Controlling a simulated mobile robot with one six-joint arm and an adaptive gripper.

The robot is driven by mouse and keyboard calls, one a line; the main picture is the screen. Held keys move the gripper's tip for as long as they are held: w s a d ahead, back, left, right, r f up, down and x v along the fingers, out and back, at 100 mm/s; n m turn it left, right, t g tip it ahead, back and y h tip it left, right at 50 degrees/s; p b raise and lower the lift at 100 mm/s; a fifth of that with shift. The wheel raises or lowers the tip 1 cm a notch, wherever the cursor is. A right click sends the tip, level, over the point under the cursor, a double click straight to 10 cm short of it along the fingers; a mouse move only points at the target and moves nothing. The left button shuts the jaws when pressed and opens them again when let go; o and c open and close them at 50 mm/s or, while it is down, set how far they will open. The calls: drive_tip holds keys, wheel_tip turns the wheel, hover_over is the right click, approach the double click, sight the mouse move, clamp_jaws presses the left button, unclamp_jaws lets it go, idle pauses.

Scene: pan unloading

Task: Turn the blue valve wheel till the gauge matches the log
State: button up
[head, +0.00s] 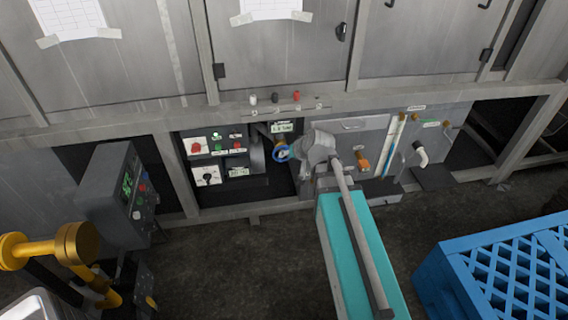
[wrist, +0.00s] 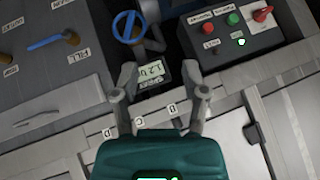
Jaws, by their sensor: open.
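The blue valve wheel (wrist: 129,28) is at the top of the wrist view, beyond my gripper's fingers. In the head view the wheel (head: 281,152) is in the open bay below the cabinets, just left of my arm's grey end. The gauge (wrist: 151,73) is a small lit digital display beside the wheel; its digits are too small to read surely. It also shows in the head view (head: 281,127). My gripper (wrist: 163,82) is open and empty, its fingers apart and short of the wheel. Taped paper sheets (head: 75,17) hang on the cabinets; their writing is unreadable, so I cannot tell which is the log.
A control box (wrist: 232,30) with red and green buttons is right of the wheel in the wrist view. A blue handle (wrist: 50,42) is on the grey panel at left. A blue crate (head: 500,270) stands at lower right in the head view. Dark floor (head: 240,260) is clear in front.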

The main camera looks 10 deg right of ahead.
drive_tip(key=w+d+f+m+t+b, duration=0.3)
drive_tip(key=w+f+t+b, duration=0.3)
drive_tip(key=f+b, duration=0.8)
drive_tip(key=w+b, duration=0.2)
drive_tip(key=b, duration=0.4)
drive_tip(key=shift+w+d, duration=0.4)
drive_tip(key=shift+w+f, duration=0.1)
drive_tip(key=shift+f, duration=0.05)
